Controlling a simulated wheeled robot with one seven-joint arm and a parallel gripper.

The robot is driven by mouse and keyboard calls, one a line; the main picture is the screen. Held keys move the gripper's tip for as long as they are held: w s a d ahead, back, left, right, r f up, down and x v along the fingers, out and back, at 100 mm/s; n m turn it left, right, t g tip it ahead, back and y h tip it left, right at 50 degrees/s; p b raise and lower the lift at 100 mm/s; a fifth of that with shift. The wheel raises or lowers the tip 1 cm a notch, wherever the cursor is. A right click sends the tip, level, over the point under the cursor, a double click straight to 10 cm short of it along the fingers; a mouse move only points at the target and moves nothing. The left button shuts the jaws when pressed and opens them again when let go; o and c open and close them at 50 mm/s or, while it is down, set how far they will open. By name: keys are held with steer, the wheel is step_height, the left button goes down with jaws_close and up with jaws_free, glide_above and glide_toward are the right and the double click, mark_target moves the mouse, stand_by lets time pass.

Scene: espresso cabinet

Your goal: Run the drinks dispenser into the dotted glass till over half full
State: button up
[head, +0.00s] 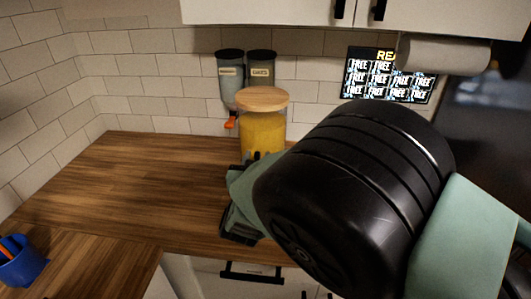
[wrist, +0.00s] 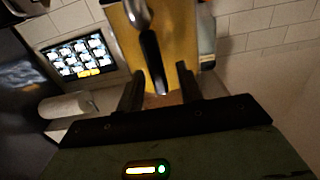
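The drinks dispenser (head: 262,132), a clear jar of yellow drink with a round wooden lid, stands on the counter near the back wall in the head view. In the wrist view the dispenser (wrist: 182,32) fills the upper middle, seen upside down. Its tap shows there, with a silver body and a black lever (wrist: 152,62). My gripper (wrist: 159,82) is open, one dark finger on each side of the lever's end. I cannot tell whether either finger touches it. In the head view my arm hides the tap and most of my gripper. No dotted glass shows in either view.
Two wall-mounted dry-food dispensers (head: 230,72) hang behind the drinks dispenser. A blue cup (head: 22,264) stands at the lower left. A sign (head: 385,76) and a paper towel roll (head: 445,53) are at the right. The wooden counter (head: 150,185) is clear on the left.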

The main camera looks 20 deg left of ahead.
steer(key=shift+w+a, duration=0.1)
steer(key=shift+w, duration=0.35)
steer(key=shift+c, duration=0.3)
jaws_close()
steer(key=t+b, duration=0.1)
steer(key=b, duration=0.3)
steer(key=shift+s+f, duration=0.25)
steer(key=shift+f, duration=0.15)
steer(key=t+b, duration=0.1)
steer(key=b, duration=0.2)
steer(key=s+t+b, duration=0.1)
steer(key=b, duration=0.3)
steer(key=shift+d+y, duration=0.2)
steer(key=shift+y, duration=0.2)
steer(key=shift+s+r+t+b, duration=0.1)
steer(key=shift+s+t+b, duration=0.05)
steer(key=shift+t+b, duration=0.3)
steer(key=shift+r, duration=0.15)
steer(key=shift+o, duration=0.3)
jaws_free()
